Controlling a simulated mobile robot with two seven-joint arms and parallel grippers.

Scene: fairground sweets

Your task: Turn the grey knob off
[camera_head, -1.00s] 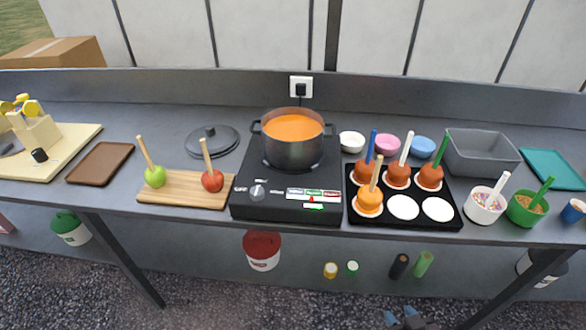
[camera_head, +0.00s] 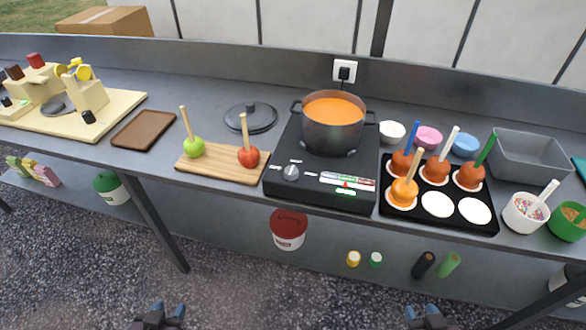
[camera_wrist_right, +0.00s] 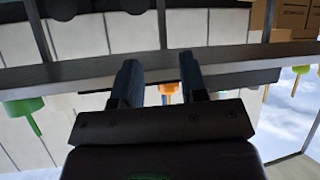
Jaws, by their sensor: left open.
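The grey knob (camera_head: 291,172) sits on the front left of the black hotplate (camera_head: 312,191) in the head view. The direction it points is too small to tell. A dark pot (camera_head: 333,133) of orange liquid stands on the hotplate behind it. My left gripper (camera_head: 157,314) is open and empty at the bottom edge, well below the counter. My right gripper (camera_head: 427,314) is at the bottom right, apart from the counter; its fingers are spread and empty in the right wrist view (camera_wrist_right: 162,82).
A wooden board (camera_head: 220,165) with two apples on sticks is left of the hotplate. A black tray (camera_head: 455,215) with several coated apples is to its right. The counter's front edge and a lower shelf with tubs (camera_head: 289,229) lie between my grippers and the knob.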

